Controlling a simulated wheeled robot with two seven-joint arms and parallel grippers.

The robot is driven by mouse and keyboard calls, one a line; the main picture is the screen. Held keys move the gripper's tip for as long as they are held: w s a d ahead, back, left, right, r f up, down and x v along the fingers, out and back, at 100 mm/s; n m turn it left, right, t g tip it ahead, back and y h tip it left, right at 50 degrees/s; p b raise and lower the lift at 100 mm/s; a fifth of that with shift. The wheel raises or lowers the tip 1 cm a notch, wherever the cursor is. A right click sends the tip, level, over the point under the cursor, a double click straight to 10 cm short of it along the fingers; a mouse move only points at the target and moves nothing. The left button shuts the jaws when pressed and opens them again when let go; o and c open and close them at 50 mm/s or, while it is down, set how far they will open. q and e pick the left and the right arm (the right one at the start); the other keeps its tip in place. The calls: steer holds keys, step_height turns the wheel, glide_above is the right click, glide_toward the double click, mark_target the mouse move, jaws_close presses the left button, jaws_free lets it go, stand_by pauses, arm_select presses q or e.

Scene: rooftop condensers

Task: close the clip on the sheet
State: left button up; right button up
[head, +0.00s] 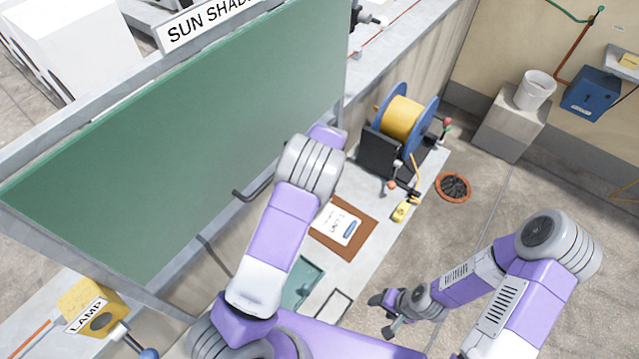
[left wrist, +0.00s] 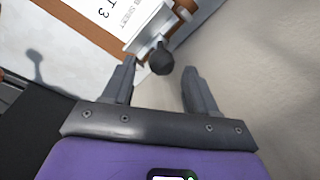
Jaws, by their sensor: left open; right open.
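A brown board (head: 354,249) lies on the pale ledge in the head view, with a white sheet (head: 338,222) on it. The sheet's print (left wrist: 90,20) also shows in the left wrist view. There, a pale clip (left wrist: 146,28) with a dark round knob (left wrist: 160,60) stands at the board's edge. My left gripper (left wrist: 158,78) is open and empty. The knob appears in the gap ahead of its fingertips, not gripped. My left arm hides this gripper in the head view. My right gripper (head: 381,314) is open and empty, low and right of the board.
A large green sun shade panel (head: 180,150) stands on the left. A cable reel (head: 403,118) and a yellow connector (head: 404,211) are beyond the board. A teal tray (head: 303,283) lies nearer me. Floor at right is mostly clear.

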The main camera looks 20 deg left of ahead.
arm_select(q)
steer(key=f, duration=0.4)
steer(key=a+f, duration=0.1)
steer(key=f, duration=0.1)
steer(key=shift+s, duration=0.4)
steer(key=shift+w+f, duration=0.1)
steer(key=shift+f, duration=0.3)
steer(key=shift+c, duration=0.5)
jaws_close()
